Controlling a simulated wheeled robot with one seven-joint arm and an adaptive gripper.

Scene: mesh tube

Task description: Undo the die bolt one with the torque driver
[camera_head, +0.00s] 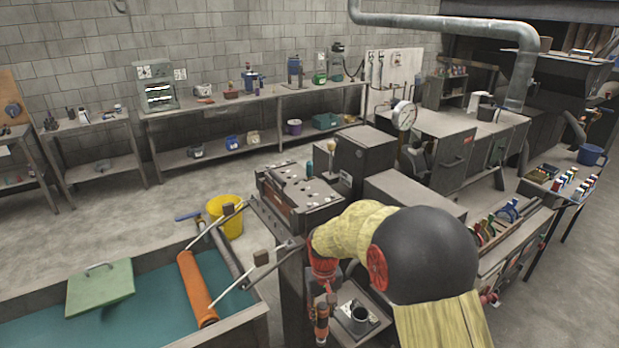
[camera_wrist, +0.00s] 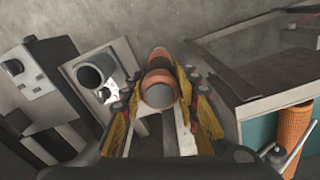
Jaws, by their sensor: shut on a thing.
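My gripper (camera_head: 322,300) hangs in front of the machine at the lower middle of the head view. It is shut on an orange-brown cylinder with a grey round end, which looks like the torque driver (camera_head: 321,326). In the wrist view the driver (camera_wrist: 158,90) sits between the yellow fingers of my gripper (camera_wrist: 162,105), its grey end facing the camera. The machine (camera_head: 300,192) has a flat top with pale round spots, above and behind my gripper. I cannot make out die bolt one in either view.
A small shelf (camera_head: 375,326) with a dark cup (camera_head: 360,319) is right of the driver; the cup also shows in the wrist view (camera_wrist: 90,78). A teal-water tank (camera_head: 255,300) with an orange mesh tube (camera_head: 196,287) is at left. A yellow bucket (camera_head: 226,214) stands behind it.

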